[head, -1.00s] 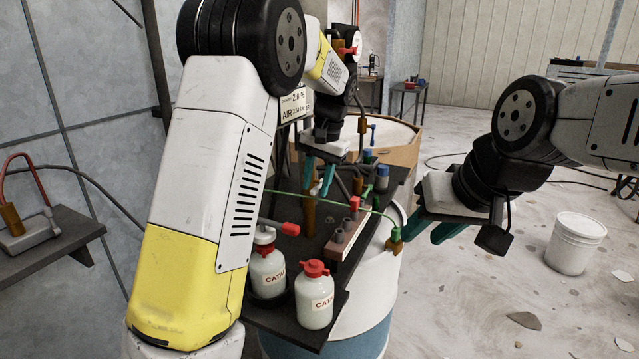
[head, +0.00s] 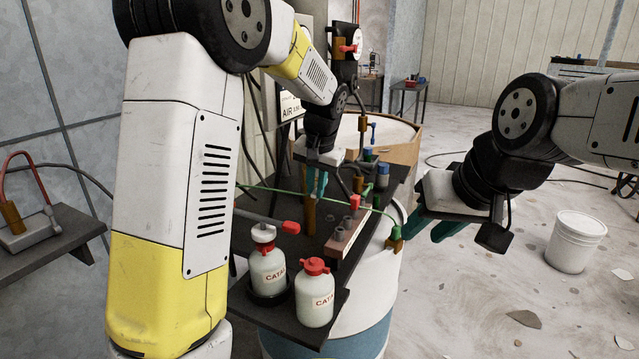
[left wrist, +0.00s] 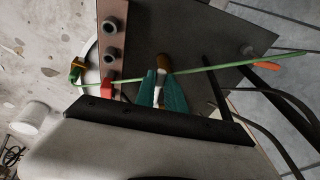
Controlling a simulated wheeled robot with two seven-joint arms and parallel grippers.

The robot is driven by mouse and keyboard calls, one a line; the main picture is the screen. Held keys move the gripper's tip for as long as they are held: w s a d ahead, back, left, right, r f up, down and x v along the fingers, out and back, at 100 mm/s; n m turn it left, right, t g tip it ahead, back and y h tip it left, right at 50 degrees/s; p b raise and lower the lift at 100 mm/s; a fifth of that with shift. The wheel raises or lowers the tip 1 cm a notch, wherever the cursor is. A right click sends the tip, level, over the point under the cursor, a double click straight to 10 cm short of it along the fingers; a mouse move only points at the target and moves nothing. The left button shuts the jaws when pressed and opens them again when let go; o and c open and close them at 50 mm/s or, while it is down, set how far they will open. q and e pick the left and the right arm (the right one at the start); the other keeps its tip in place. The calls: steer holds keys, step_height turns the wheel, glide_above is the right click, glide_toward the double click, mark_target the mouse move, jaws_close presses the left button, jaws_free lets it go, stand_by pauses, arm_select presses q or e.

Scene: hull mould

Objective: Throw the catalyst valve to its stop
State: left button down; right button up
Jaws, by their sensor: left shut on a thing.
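The fingers hide the grip and the handle's angle. My right gripper (head: 436,231) is open and empty at the bench's right, near a brass fitting (head: 394,240).
A block with grey sockets (head: 340,240) sits to the right. A white bucket (head: 575,243) stands on the floor.

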arm_select(q)
steer(key=shift+s+f+t+h, duration=0.15)
steer(key=shift+f+t+h, duration=0.35)
steer(key=shift+t, duration=0.6)
steer(key=shift+f+t, duration=0.55)
steer(key=shift+t, duration=0.35)
steer(key=shift+h, duration=0.3)
steer(key=c, duration=1.4)
jaws_free()
steer(key=v, duration=0.7)
steer(key=shift+r, duration=0.2)
steer(key=shift+s, duration=0.15)
